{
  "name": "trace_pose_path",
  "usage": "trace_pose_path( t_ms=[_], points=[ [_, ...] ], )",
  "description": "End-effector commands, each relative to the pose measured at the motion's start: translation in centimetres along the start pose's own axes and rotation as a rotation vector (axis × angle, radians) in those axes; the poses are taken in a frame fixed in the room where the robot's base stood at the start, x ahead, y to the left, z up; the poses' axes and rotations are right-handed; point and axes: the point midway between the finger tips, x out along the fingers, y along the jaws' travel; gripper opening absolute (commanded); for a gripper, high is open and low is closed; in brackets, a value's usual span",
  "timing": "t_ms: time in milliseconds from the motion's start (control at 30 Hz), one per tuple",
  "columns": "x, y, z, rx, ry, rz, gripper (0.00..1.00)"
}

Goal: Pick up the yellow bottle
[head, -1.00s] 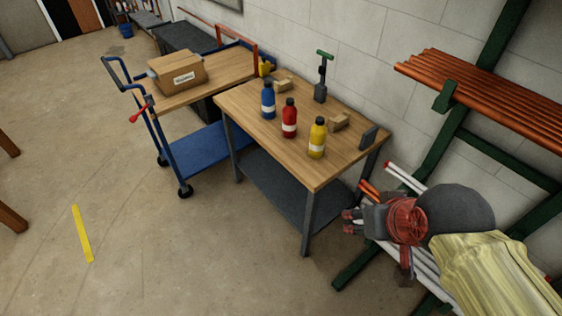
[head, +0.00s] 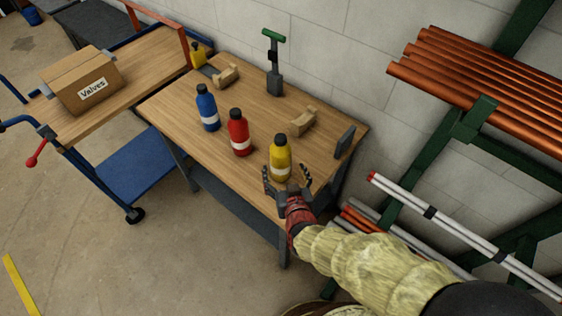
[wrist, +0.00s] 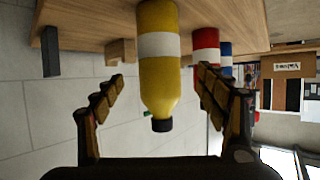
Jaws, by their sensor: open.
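The yellow bottle (head: 281,158) stands upright near the right front part of the wooden table (head: 190,101). It has a white band and a black cap. My gripper (head: 287,181) is open at the near side of the bottle, one finger to its left and one to its right. In the wrist view, which looks upside down, the yellow bottle (wrist: 160,75) is centred between the open fingers of my gripper (wrist: 160,97), with gaps on both sides. I cannot tell how deep between the fingers it stands.
A red bottle (head: 239,133) and a blue bottle (head: 207,108) stand left of the yellow one. A wooden block (head: 302,122) and a dark upright plate (head: 345,141) are behind and right. A pipe rack (head: 470,120) stands at the right. A cart with a box (head: 83,80) is left.

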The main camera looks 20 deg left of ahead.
Motion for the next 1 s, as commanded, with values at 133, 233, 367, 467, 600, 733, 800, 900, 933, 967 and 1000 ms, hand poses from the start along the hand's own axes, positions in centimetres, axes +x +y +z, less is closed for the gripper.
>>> trace_pose_path(
  t_ms=[133,233,367,467,600,733,800,900,933,967,1000],
  points=[
    [0.8,-0.6,0.8,-0.009,0.017,-0.002,0.73],
    [1.9,-0.5,0.8,-0.009,0.018,-0.001,0.73],
    [3.1,-0.3,0.7,-0.009,0.017,-0.001,0.73],
    [4.2,-0.1,0.6,-0.008,0.018,0.0,0.73],
    [6.3,0.3,0.4,-0.009,0.017,0.0,0.73],
    [7.6,0.3,0.3,-0.009,0.015,-0.001,0.73],
    [7.9,0.3,0.2,-0.009,0.016,-0.001,0.73],
    [8.0,0.3,0.1,-0.009,0.016,-0.002,0.73],
    [8.0,0.3,0.1,-0.009,0.016,-0.002,0.73],
    [8.0,0.3,0.1,-0.009,0.016,-0.002,0.73],
    [7.9,0.3,0.1,-0.009,0.016,-0.002,0.73]
  ],
)
